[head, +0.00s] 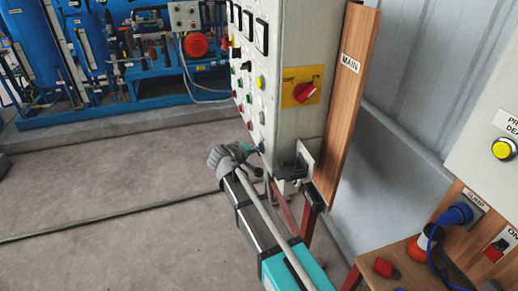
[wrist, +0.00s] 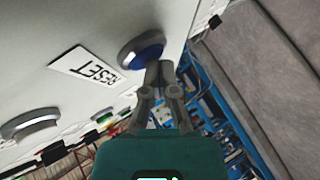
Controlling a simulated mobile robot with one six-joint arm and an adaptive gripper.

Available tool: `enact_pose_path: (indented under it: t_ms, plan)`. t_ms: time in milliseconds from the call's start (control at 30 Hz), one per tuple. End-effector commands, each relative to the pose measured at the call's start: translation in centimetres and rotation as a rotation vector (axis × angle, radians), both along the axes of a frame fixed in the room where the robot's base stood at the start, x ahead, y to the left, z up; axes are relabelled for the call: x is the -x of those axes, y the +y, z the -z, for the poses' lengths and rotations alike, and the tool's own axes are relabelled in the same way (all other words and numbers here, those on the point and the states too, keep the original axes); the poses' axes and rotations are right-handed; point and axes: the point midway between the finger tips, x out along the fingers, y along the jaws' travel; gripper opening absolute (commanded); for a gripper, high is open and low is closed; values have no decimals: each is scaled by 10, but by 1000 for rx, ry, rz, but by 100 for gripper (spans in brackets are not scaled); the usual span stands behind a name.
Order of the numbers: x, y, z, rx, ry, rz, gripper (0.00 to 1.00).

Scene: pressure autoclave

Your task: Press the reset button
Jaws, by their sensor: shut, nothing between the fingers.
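The reset button (wrist: 143,50) is a round blue button in a grey ring on the pale panel, and the wrist view shows it at the top centre. A white label reading RESET (wrist: 88,68) is beside it. My gripper (wrist: 159,68) is shut and empty, with its fingertips at the lower edge of the button. The tips overlap the button in the picture; I cannot tell whether they touch it. In the head view my gripper (head: 250,149) is at the lower part of the control cabinet's (head: 300,50) button face.
A green button (wrist: 103,115) and a pale button (wrist: 30,123) are on the same panel. A red switch on a yellow plate (head: 302,90) is on the cabinet side. A wooden MAIN board (head: 347,100) stands to its right. Blue machinery (head: 150,85) stands behind; the floor (head: 110,200) at left is clear.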

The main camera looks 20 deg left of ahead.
Motion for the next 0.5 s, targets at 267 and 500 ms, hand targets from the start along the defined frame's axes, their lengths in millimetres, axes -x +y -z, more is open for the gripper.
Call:
enact_pose_path:
  t_ms: [267, 500]
  plan:
    - [1, 1, 0, 1, 0, 2, 0]
    - [6, 10, 0, 0, 0, 1, 0]
